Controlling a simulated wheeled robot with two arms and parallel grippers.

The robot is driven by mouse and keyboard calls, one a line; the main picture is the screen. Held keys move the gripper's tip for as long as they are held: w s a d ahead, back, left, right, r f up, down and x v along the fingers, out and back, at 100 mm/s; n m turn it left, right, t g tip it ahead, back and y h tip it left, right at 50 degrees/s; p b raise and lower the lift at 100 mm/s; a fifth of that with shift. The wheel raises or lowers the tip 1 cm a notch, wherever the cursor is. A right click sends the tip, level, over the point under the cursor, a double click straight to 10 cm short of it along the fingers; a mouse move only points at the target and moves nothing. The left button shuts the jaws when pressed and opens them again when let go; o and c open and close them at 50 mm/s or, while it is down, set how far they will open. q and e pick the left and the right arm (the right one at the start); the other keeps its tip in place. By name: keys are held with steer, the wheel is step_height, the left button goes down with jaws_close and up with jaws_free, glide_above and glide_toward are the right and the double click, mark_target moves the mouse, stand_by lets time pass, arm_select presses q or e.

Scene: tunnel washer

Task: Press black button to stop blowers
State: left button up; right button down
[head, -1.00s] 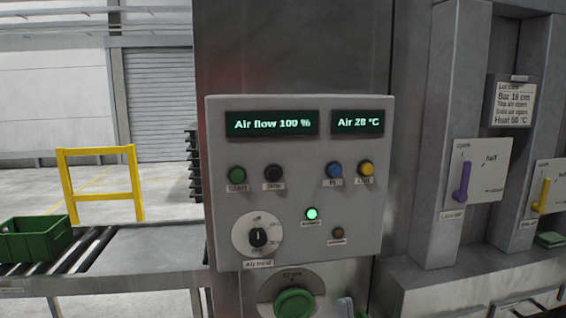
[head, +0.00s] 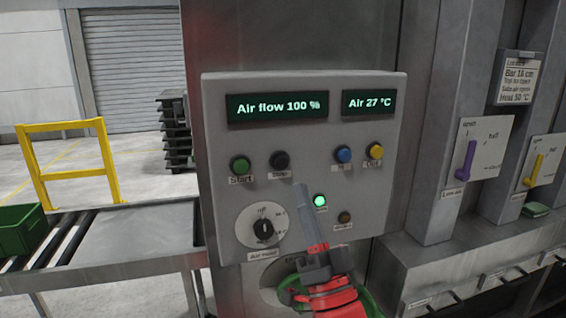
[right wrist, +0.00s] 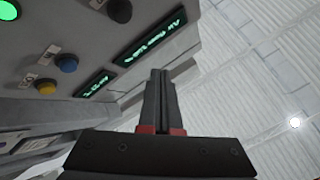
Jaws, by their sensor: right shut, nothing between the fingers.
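The black button (head: 280,160) labelled Stop sits on the grey control panel (head: 225,210), right of the green Start button (head: 240,166). It also shows at the top of the right wrist view (right wrist: 119,10). My right gripper (head: 301,188) is shut and empty. Its tip appears just below and right of the black button in the head view, apart from it in the picture. Displays read Air flow 100 % (head: 278,107) and Air 27 °C (head: 369,103). A green lamp (head: 320,200) is lit. My left gripper is not in view.
Blue (head: 343,154) and yellow (head: 376,150) buttons and a rotary knob (head: 263,229) share the panel. Purple (head: 466,160) and yellow (head: 534,170) levers are at right. A roller conveyor with a green crate (head: 22,230) is at left.

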mark_target(281, 163)
steer(key=shift+w, duration=0.1)
steer(key=shift+w+a, duration=0.45)
steer(key=shift+w, duration=0.95)
steer(key=shift+w+a, duration=0.5)
steer(key=shift+w, duration=0.85)
steer(key=shift+w+a, duration=0.45)
steer(key=shift+w, duration=0.95)
steer(key=shift+f, duration=0.1)
steer(key=shift+w+a+b, duration=0.15)
steer(key=shift+w+b, duration=0.25)
steer(key=shift+b, duration=0.3)
